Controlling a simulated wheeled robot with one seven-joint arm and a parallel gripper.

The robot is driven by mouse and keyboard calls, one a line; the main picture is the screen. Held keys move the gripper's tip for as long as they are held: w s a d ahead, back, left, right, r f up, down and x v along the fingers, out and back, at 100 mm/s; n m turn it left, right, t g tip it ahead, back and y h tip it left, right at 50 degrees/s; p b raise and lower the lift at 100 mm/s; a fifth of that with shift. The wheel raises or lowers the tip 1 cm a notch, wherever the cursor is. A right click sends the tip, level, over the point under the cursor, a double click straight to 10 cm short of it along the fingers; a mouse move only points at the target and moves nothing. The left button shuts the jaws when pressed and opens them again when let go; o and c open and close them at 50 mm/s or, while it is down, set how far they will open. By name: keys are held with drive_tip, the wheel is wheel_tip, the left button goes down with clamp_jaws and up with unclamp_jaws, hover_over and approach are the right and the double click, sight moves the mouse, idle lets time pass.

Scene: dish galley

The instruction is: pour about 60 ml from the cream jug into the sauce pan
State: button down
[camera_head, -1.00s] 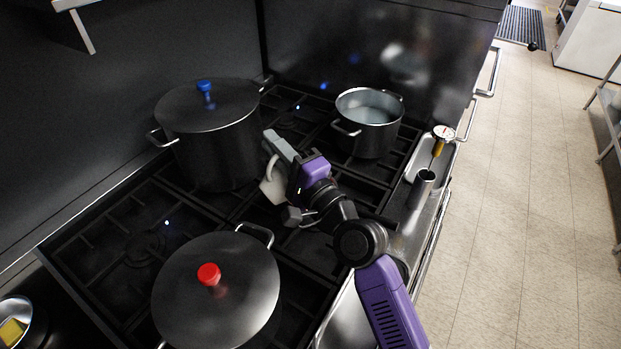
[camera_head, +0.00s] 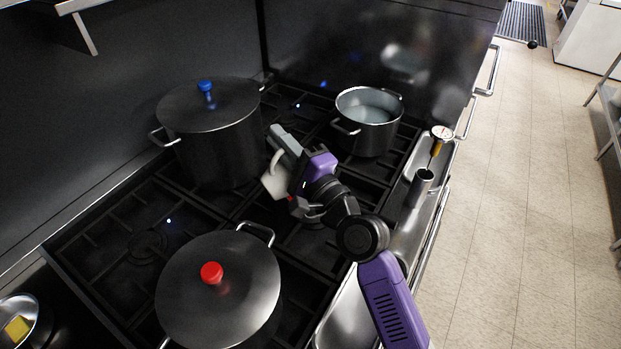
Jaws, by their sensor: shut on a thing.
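The white cream jug (camera_head: 273,187) is at my gripper (camera_head: 289,168), above the stove grates in the middle of the head view. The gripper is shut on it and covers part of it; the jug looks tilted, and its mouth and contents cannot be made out. An open metal pot (camera_head: 346,103), which seems to be the sauce pan, stands on the back right of the stove. Its pale grey-blue inside is visible, and it is right of and beyond the jug, apart from it. No stream of liquid is visible.
A tall lidded pot with a blue knob (camera_head: 205,88) stands left of the gripper. A lidded pot with a red knob (camera_head: 212,273) stands in front. A dark cup (camera_head: 422,181) and a dial thermometer (camera_head: 442,133) are at the right ledge. A bowl (camera_head: 36,317) is bottom left.

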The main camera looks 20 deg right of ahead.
drive_tip(key=shift+w+d+r+m+h+p, duration=0.15)
drive_tip(key=shift+d+r+m+p, duration=0.15)
drive_tip(key=shift+d+m+p, duration=0.4)
drive_tip(key=shift+w+d+r+m+h+p, duration=0.2)
drive_tip(key=shift+d+m+p, duration=0.25)
drive_tip(key=shift+m, duration=0.45)
idle(0.8)
drive_tip(key=shift+s, duration=0.15)
drive_tip(key=a+n+b, duration=0.1)
drive_tip(key=a+f+n+b, duration=0.1)
drive_tip(key=f+n+y+b, duration=0.1)
drive_tip(key=shift+s+a+n+b, duration=0.3)
drive_tip(key=shift+a+b, duration=0.05)
drive_tip(key=shift+a, duration=0.05)
drive_tip(key=shift+a+n, duration=0.3)
drive_tip(key=shift+n, duration=0.3)
drive_tip(key=shift+r, duration=0.2)
